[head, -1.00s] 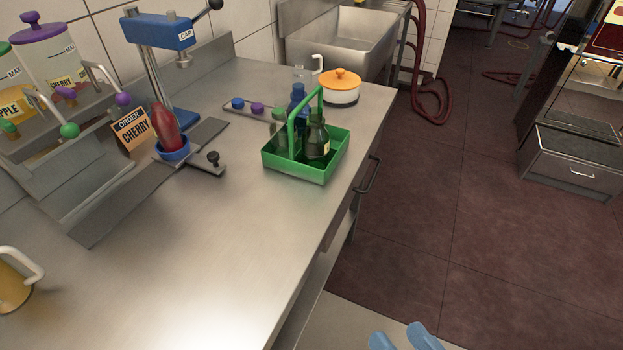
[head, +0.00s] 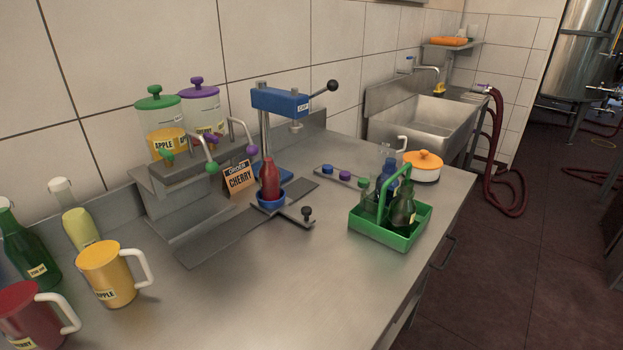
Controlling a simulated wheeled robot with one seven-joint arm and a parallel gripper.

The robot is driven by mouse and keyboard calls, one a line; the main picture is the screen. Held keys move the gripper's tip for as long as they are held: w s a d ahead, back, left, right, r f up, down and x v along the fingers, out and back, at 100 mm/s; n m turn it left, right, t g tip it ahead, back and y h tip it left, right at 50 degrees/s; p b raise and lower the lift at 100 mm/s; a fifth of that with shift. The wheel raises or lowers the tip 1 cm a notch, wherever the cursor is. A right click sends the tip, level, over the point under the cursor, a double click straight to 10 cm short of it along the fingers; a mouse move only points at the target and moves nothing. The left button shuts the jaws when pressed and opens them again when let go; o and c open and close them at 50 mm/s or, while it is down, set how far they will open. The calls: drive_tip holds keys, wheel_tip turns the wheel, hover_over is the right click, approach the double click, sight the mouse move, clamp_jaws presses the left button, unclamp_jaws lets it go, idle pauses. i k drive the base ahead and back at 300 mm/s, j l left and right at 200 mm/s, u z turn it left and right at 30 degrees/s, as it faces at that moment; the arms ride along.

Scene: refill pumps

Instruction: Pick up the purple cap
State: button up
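The purple cap (head: 344,176) sits on a narrow grey strip (head: 335,174) on the steel counter, behind the green bottle carrier. A blue cap (head: 327,169) sits to its left on the same strip. Something small and green (head: 363,182) shows at the strip's right end, partly hidden by the carrier's bottles. My gripper is not in view now.
The green carrier (head: 402,238) with bottles stands in front of the strip's right end. An orange-lidded pot (head: 424,165) is behind it. The blue capping press (head: 280,101) stands left, with a red bottle (head: 270,179) in a blue cup. Jugs (head: 106,274) stand front left.

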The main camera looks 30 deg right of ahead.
sight(344, 175)
drive_tip(key=l+u, duration=0.3)
drive_tip(key=l, duration=0.4)
drive_tip(key=l+u, duration=0.3)
drive_tip(key=l, duration=0.45)
drive_tip(key=i, duration=0.05)
